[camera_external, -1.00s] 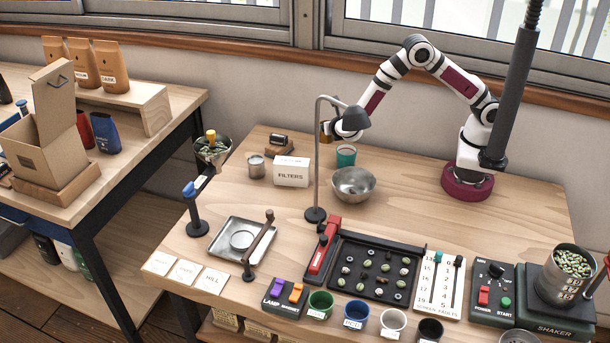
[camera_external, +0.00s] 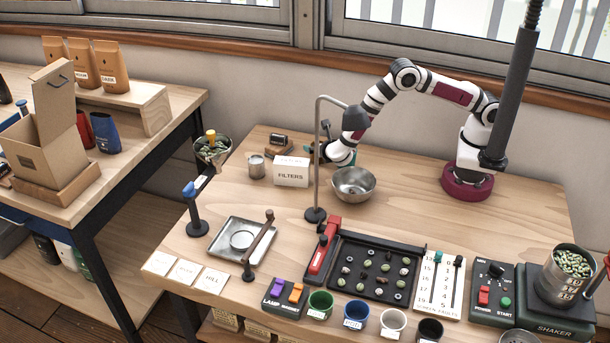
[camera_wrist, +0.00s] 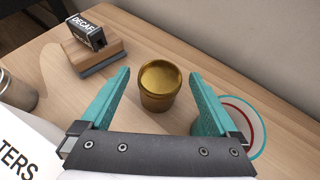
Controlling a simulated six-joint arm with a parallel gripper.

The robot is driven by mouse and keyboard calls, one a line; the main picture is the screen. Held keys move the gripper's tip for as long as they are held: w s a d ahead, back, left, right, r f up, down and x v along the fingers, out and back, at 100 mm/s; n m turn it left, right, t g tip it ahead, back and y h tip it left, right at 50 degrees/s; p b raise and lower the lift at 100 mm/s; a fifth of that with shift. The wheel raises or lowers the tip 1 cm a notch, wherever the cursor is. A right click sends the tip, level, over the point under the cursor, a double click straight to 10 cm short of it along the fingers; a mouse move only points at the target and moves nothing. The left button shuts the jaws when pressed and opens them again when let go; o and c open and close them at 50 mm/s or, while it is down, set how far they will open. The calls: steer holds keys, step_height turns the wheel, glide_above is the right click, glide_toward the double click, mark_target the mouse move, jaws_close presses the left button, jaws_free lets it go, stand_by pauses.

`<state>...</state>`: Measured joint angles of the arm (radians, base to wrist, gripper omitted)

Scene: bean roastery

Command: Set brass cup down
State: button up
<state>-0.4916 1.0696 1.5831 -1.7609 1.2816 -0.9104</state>
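The brass cup (camera_wrist: 160,86) stands upright on the wooden table in the wrist view, between the two teal fingers of my gripper (camera_wrist: 160,73). The gripper is open, with a gap showing on each side of the cup. In the external view my gripper is low over the back of the table, behind the lamp stand and beside the white filters box. There the brass cup and the fingertips are hidden.
The wooden DECAF stamp (camera_wrist: 95,45) lies left of the cup. The filters box (camera_external: 291,172), the lamp stand (camera_external: 317,190) and a metal bowl (camera_external: 353,184) are near. Table behind the cup is clear.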

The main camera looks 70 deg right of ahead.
steer(key=shift+r, duration=0.15)
steer(key=v, duration=1.2)
steer(key=s+d+r+m+g+y, duration=0.3)
steer(key=s+d+r+m+g, duration=0.4)
steer(key=s+d+r+m, duration=0.5)
steer(key=s+a+m+y, duration=0.2)
steer(key=s+m+y, duration=0.7)
steer(key=s+m, duration=0.9)
steer(key=shift+s+a, duration=0.25)
steer(key=shift+s, duration=0.15)
